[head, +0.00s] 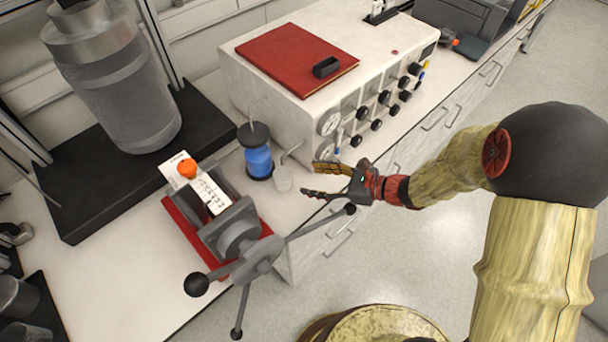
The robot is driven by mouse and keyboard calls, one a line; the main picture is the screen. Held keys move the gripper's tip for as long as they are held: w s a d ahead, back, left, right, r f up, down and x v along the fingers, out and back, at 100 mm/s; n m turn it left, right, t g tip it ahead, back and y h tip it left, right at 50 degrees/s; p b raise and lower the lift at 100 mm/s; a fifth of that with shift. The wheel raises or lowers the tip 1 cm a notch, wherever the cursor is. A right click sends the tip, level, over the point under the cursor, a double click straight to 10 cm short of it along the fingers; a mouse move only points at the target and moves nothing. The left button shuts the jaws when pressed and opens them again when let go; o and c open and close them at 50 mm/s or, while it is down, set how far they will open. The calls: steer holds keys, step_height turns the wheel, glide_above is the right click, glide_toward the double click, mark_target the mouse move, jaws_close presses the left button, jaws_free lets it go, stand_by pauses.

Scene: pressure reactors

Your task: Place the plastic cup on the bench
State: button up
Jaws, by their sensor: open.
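A white instrument with knobs and gauges (300,85) is behind. A red-based vise (235,235) with long handles is at front left. A grey reactor vessel (115,85) stands farther left.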

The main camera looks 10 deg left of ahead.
steer(key=shift+s+d+r, duration=0.1)
steer(key=shift+d, duration=0.2)
steer(key=s+d+r+n+g+h, duration=0.3)
steer(key=s+r+n+h, duration=0.1)
steer(key=s+r+n, duration=0.65)
steer(key=s+d+r+n+t+h, duration=0.2)
steer(key=s+d+r+n+h, duration=0.1)
steer(key=d, duration=0.6)
steer(key=s+d+r+n+t+h, duration=0.2)
steer(key=s+d+r+n+h, duration=0.2)
steer(key=d+r+n, duration=0.3)
steer(key=shift+s+d+r+n+h, duration=0.15)
steer(key=shift+d+r+n+h, duration=0.1)
steer(key=shift+d+n+h, duration=0.5)
